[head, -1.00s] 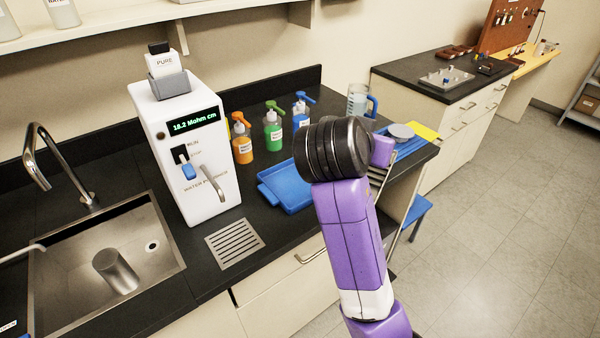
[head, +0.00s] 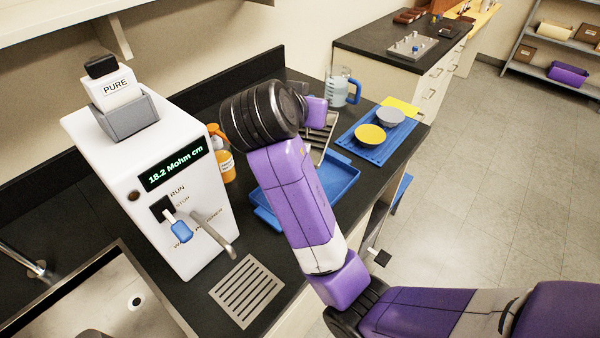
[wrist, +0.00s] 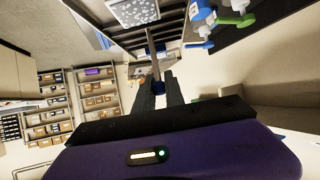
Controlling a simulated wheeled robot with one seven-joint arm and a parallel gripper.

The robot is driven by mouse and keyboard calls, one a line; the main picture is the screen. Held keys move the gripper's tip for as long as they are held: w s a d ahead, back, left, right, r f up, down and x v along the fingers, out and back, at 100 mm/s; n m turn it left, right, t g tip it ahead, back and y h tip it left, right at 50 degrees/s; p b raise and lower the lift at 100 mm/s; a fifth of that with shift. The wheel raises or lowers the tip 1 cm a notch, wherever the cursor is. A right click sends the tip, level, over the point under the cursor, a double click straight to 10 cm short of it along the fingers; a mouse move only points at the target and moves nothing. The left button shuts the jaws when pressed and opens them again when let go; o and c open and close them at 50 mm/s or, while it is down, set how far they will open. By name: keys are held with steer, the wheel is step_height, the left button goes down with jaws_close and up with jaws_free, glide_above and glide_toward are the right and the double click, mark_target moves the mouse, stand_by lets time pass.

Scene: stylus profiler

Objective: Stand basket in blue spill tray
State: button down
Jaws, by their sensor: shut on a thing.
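My gripper (wrist: 158,88) is shut on the upright handle of the metal basket (wrist: 165,45) in the wrist view. The basket has a slatted frame and hangs from my fingers. In the head view part of the basket (head: 321,142) shows beside my wrist, over the back part of the blue spill tray (head: 345,193). My wrist and forearm hide my fingers and much of the basket there. The tray lies on the dark counter with its visible floor bare. I cannot tell whether the basket touches it.
The white water purifier (head: 160,190) stands left of the tray, with an orange bottle (head: 222,160) behind it. A blue ribbed mat (head: 372,150) with a yellow bowl (head: 370,135) and a grey bowl (head: 390,117) lies right. A jug (head: 341,90) stands behind.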

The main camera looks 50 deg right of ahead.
step_height(320, 180, down, 18)
steer(key=shift+f+p, duration=0.1)
steer(key=shift+p, duration=0.65)
steer(key=c, duration=1.4)
jaws_free()
steer(key=shift+f, duration=0.1)
steer(key=shift+s+a+r, duration=0.1)
steer(key=shift+a+r, duration=0.05)
steer(key=shift+r, duration=0.05)
steer(key=b+v, duration=0.1)
steer(key=v, duration=1)
steer(key=shift+s+a+r+b, duration=0.2)
steer(key=shift+a+b, duration=0.05)
steer(key=shift+b, duration=0.1)
